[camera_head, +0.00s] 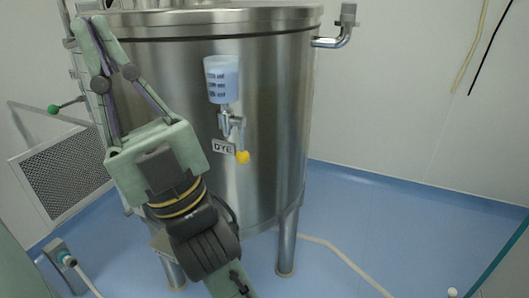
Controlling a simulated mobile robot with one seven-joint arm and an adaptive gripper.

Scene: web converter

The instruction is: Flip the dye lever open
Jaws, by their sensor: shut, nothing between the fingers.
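The dye lever's yellow knob (242,157) hangs at the lower end of a metal valve (230,122) on the front of the steel tank. The lever points downward. Above the valve is a clear cup (221,79) with markings and blue contents. My gripper (91,27) is shut and empty. Its fingers point up in front of the tank's upper left side, left of and above the lever, apart from it. My gripper and arm hide part of the tank's left side.
The steel tank (275,110) stands on legs on a blue floor (400,215). A green-knobbed lever (54,108) and a wall grille (62,172) are at left. A bent pipe (335,41) projects at upper right. A pale hose (345,262) lies on the floor. Space right of the valve is clear.

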